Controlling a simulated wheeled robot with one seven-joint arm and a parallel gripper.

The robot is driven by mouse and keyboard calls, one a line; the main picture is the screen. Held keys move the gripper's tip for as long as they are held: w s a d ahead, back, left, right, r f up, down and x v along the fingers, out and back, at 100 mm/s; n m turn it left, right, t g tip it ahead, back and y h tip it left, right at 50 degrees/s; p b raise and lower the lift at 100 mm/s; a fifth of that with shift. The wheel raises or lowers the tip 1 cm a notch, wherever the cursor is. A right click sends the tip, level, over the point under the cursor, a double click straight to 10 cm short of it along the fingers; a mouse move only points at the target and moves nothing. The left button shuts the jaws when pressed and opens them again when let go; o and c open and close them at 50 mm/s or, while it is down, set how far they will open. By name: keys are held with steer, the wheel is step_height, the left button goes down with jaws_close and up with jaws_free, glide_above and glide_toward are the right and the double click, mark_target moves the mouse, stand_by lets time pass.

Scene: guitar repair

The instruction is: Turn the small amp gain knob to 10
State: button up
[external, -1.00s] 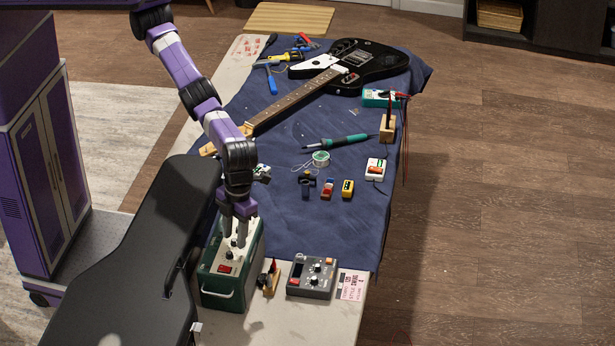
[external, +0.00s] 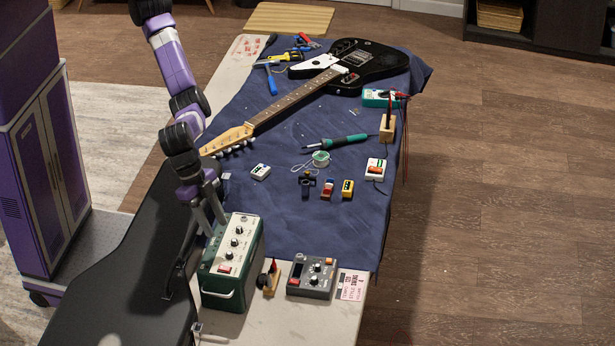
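The small amp (external: 248,262) is a green box with a pale top panel (external: 245,221), at the near left of the table. Several dark knobs run along the panel, including a far knob (external: 240,230), a middle knob (external: 234,243) and a near knob (external: 228,256). A red switch (external: 225,268) sits at the panel's near end. The knob labels and pointer settings are too small to read, so I cannot tell which is gain. My gripper (external: 214,226) points down at the amp's left edge, with its fingers apart and nothing between them. It is clear of the knobs in the picture.
A black guitar case (external: 125,255) lies close on the amp's left. A small stand (external: 268,279) and a grey pedal box (external: 312,276) are on its right. A guitar (external: 370,62) and tools lie on the blue cloth (external: 290,225) behind.

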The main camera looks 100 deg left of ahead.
mark_target(228, 252)
steer(key=shift+n, duration=0.5)
steer(key=x, duration=0.7)
steer(key=shift+w+f+p, duration=0.15)
steer(key=shift+f+p, duration=0.15)
steer(key=shift+f, duration=0.1)
jaws_close()
